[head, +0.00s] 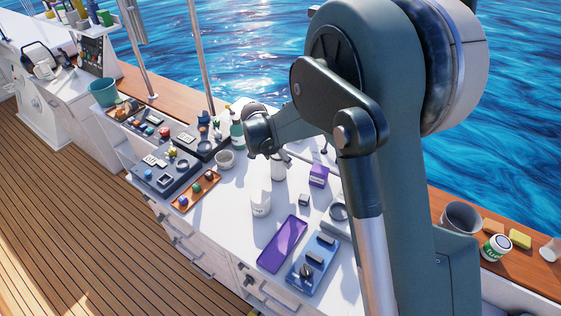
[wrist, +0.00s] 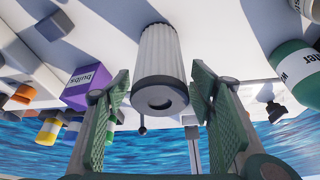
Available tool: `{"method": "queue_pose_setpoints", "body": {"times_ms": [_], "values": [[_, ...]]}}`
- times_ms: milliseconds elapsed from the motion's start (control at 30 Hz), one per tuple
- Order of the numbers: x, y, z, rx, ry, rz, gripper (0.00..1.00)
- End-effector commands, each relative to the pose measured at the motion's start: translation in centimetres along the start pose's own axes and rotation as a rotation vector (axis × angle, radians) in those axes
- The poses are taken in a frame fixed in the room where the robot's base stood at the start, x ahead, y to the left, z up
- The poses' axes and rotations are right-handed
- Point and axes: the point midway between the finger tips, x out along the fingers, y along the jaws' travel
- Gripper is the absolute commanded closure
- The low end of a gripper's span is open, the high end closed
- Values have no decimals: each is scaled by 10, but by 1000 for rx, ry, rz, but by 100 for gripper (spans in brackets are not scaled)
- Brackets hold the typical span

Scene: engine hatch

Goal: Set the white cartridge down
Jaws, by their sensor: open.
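The white cartridge (wrist: 160,60), a ribbed cylinder with a grey end ring and a dark hole, is between the two fingers of my gripper (wrist: 160,85) in the wrist view. The fingers are open, with a visible gap on each side of the cartridge. It appears to stand on the white counter, though its contact with the surface is hard to see. In the head view the cartridge (head: 278,168) shows as a small pale cylinder by the end of my arm. My fingers are hard to make out there.
A purple bulbs box (head: 319,176) stands right of the cartridge, and a water bottle (wrist: 295,70) shows on the other side in the wrist view. A white tub (head: 260,203), a purple tray (head: 282,244) and a blue tray (head: 313,263) are nearer the front edge. Bare counter lies left of the tub.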

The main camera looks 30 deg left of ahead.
Motion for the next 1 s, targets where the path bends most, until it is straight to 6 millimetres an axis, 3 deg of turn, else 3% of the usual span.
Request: {"method": "queue_pose_setpoints", "body": {"times_ms": [500,700,1000], "values": [[-69,0,0,0,0,0,46],[-81,0,0,0,0,0,46],[-84,0,0,1,0,0,46]]}}
